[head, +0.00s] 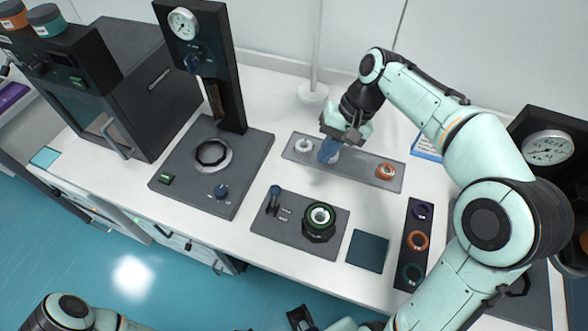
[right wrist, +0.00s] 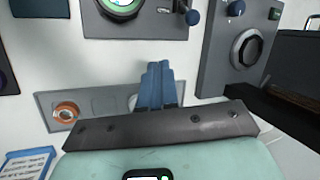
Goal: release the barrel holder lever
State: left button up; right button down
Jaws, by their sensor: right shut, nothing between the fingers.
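The barrel holder (head: 319,228) is a black round body on a dark grey plate (head: 268,231), with a green-ringed part seated in it. It shows cut off at the top of the right wrist view (right wrist: 119,8). Its lever (head: 273,199) is a short post with a dark blue knob, left of the holder on the same plate. The lever also shows in the right wrist view (right wrist: 192,17). My right gripper (head: 327,155) is shut and empty, its blue fingers above the long grey tray behind the holder, apart from the lever.
The long grey tray (head: 350,174) carries a white ring (head: 303,146) and an orange ring (head: 386,171). A press stand with a gauge (head: 184,24) rises to the left. A dark blue pad (head: 367,251) and a rack of coloured rings (head: 402,263) lie right of the holder.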

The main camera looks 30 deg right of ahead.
aim_at(275, 196)
jog(key=shift+s+a, duration=0.1)
dwell(0.3)
jog(key=x, duration=0.3)
jog(key=a+b+x, duration=0.1)
jog(key=x, duration=0.3)
jog(key=w+a+r+x, duration=0.1)
jog(key=x, duration=0.2)
jog(key=shift+a+f, duration=0.3)
jog(key=shift+f, duration=0.05)
jog(key=shift+w+a, duration=0.1)
jog(key=shift+a, duration=0.45)
